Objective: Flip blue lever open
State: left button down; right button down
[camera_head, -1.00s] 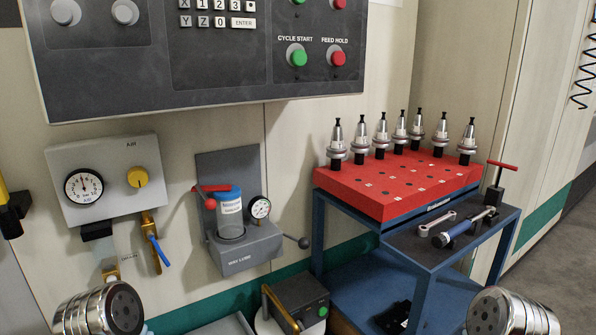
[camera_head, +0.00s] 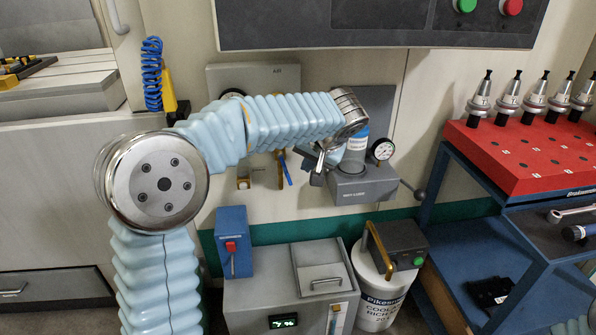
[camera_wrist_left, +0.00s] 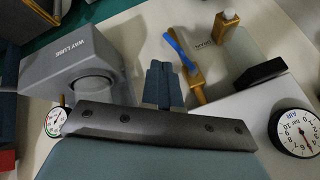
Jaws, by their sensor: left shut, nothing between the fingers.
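The blue lever (camera_head: 286,170) sits on a brass valve on the pale wall panel, under the air gauge box. In the head view it slants downward, its lower end to the right. In the left wrist view the blue lever (camera_wrist_left: 180,50) lies across its brass body, just right of the fingertips. My left gripper (camera_head: 320,168) is in front of the panel, right of the lever and close to the way lube unit. In the left wrist view my left gripper (camera_wrist_left: 158,72) is shut and empty, with a small apparent gap to the lever. My right gripper is out of view.
The way lube unit (camera_head: 365,185) with its dial gauge stands right of my left gripper. The air gauge (camera_wrist_left: 294,132) shows in the left wrist view. Below are a grey tank (camera_head: 250,295) and a white coolant bucket (camera_head: 375,300). A red tool rack (camera_head: 520,160) is at right.

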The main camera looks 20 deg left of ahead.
aim_at(291, 183)
pick_arm(q)
jog(key=x, duration=0.9)
jog(key=shift+a+p, duration=0.3)
jog(key=shift+a, duration=0.1)
jog(key=shift+w+f, duration=0.1)
jog(key=shift+w, duration=0.05)
jog(key=shift+f+y+b, duration=0.4)
jog(key=shift+y+b, duration=0.2)
jog(key=shift+s+a+m+g+y, duration=0.4)
jog(key=shift+a+g+y, duration=0.15)
jog(key=shift+g+y, duration=0.25)
